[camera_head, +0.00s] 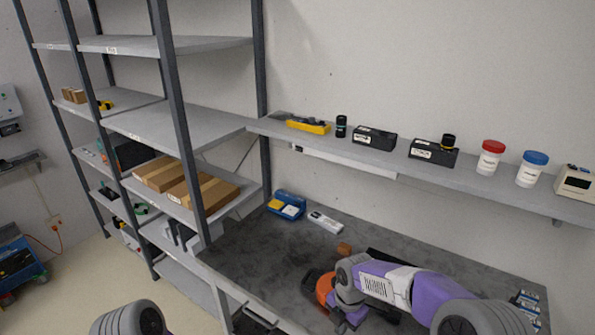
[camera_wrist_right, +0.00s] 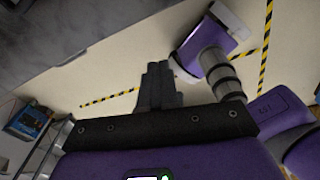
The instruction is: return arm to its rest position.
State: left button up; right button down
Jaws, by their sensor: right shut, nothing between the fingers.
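My right arm (camera_head: 395,284) comes in from the lower right and reaches over the dark workbench in the head view, bent at a grey joint. Its gripper is not clearly seen there, hidden behind or below the arm. In the right wrist view my right gripper (camera_wrist_right: 159,84) has its dark fingers together, with nothing between them, above a pale floor. Of my left arm only a grey rounded link (camera_head: 128,319) shows at the bottom left of the head view; its gripper is out of view.
The workbench (camera_head: 255,255) holds a blue bin (camera_head: 287,204), a small brown block (camera_head: 343,249) and an orange round thing (camera_head: 325,287) close to my right arm. A wall shelf (camera_head: 390,163) with jars and boxes runs above. A tall rack (camera_head: 177,95) stands left.

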jog(key=s+a+f+m+y+b, duration=0.1)
jog(key=s+f+m, duration=0.3)
jog(key=f+m, duration=0.45)
jog(key=s+a+f+m+y+b, duration=0.15)
jog(key=s+f+m, duration=0.35)
jog(key=f, duration=0.6)
pick_arm(q)
notch_tip(320, 180, down, 5)
jog(key=b, duration=0.2)
jog(key=shift+f+b, duration=0.15)
jog(key=shift+b, duration=0.2)
pick_arm(e)
jog(key=s+d+f+m, duration=0.1)
jog(key=s+f+m, duration=0.7)
jog(key=m, duration=0.8)
jog(key=s+y, duration=0.1)
jog(key=s, duration=0.2)
jog(key=shift+s+f+t, duration=0.4)
